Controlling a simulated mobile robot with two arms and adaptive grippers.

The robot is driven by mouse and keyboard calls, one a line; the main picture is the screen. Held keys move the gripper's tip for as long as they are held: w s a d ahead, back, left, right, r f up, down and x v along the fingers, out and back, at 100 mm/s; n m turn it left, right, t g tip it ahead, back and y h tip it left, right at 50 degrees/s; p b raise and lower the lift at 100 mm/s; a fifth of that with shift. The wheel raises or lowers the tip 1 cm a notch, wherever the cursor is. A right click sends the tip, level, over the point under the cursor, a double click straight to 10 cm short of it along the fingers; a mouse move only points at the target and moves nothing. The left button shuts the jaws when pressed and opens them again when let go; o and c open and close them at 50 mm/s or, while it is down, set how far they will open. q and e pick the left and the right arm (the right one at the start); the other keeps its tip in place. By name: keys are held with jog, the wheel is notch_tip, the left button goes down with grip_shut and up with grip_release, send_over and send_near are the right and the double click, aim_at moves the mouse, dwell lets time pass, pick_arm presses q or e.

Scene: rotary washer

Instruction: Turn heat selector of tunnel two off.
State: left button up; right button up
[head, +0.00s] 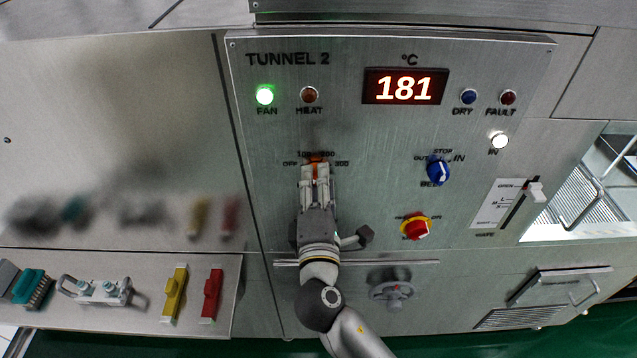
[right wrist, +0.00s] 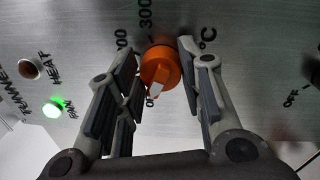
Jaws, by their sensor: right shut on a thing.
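The heat selector is an orange round knob on the TUNNEL 2 panel (head: 280,130). It shows just above my right fingertips in the head view (head: 316,157) and between the fingers in the right wrist view (right wrist: 160,66). Its white mark points down in the right wrist view, towards partly hidden lettering. In the head view, OFF is printed left of it and 300 right of it. My right gripper (head: 315,168) is shut on the knob, one finger on each side. The HEAT lamp (head: 309,95) looks dark red and unlit. My left gripper is not in view.
The display (head: 405,86) reads 181. The FAN lamp (head: 265,95) glows green. Right of my gripper are a blue belt knob (head: 438,170) and a red-and-yellow stop button (head: 416,227). A shelf (head: 150,321) with several tools lies at lower left.

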jog(key=o, duration=1)
jog(key=shift+o, duration=0.2)
jog(key=s+f, duration=0.1)
jog(key=s, duration=1.1)
